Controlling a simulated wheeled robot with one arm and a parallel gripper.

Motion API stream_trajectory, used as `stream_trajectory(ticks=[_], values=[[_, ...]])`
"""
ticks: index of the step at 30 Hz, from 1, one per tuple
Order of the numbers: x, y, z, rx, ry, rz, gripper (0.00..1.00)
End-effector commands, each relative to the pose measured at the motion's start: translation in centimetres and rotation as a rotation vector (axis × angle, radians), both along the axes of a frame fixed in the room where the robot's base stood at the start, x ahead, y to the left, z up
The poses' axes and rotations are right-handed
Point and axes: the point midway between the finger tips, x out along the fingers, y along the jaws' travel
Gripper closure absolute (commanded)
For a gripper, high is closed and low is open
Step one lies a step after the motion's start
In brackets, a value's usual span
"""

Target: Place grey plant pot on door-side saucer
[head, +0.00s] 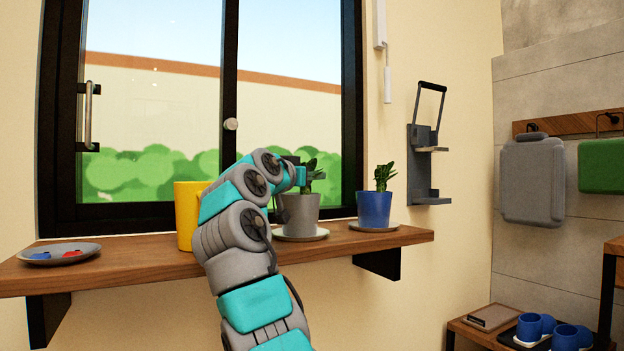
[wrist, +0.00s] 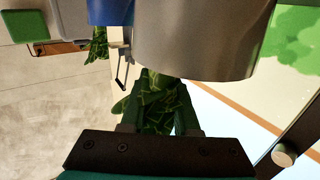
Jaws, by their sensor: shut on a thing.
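The grey plant pot (head: 298,212), with a green leafy plant (head: 310,173), is upright over a pale saucer (head: 318,236) on the wooden window shelf. I cannot tell whether its base touches the saucer. My gripper (head: 303,176) is at the plant above the pot rim, partly hidden by my arm. In the wrist view, the fingers (wrist: 159,118) are shut around the plant's foliage (wrist: 155,104), with the grey pot (wrist: 200,38) beyond. A blue pot (head: 375,209) with a plant stands on another saucer (head: 392,227) to the right.
A yellow container (head: 186,213) stands left of my arm. A grey plate (head: 85,249) with small red and blue items lies at the shelf's left end. The window (head: 150,120) is behind. A grey wall rack (head: 421,165) hangs right of the shelf (head: 150,268).

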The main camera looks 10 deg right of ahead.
Motion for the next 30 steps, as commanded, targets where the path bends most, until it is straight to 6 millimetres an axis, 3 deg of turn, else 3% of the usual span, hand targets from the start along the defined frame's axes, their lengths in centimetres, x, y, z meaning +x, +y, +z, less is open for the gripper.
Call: stream_trajectory(ticks=[7,8,15,26,30], values=[[-0.1,0.0,-0.3,0.000,-0.002,0.000,1.00],[0.0,0.0,-0.2,0.000,-0.001,0.000,0.69],[0.0,0.0,-0.2,0.001,-0.001,0.000,0.42],[-0.1,0.0,0.2,0.001,-0.001,0.000,0.41],[-1.7,1.2,0.0,0.001,-0.005,-0.001,0.41]])
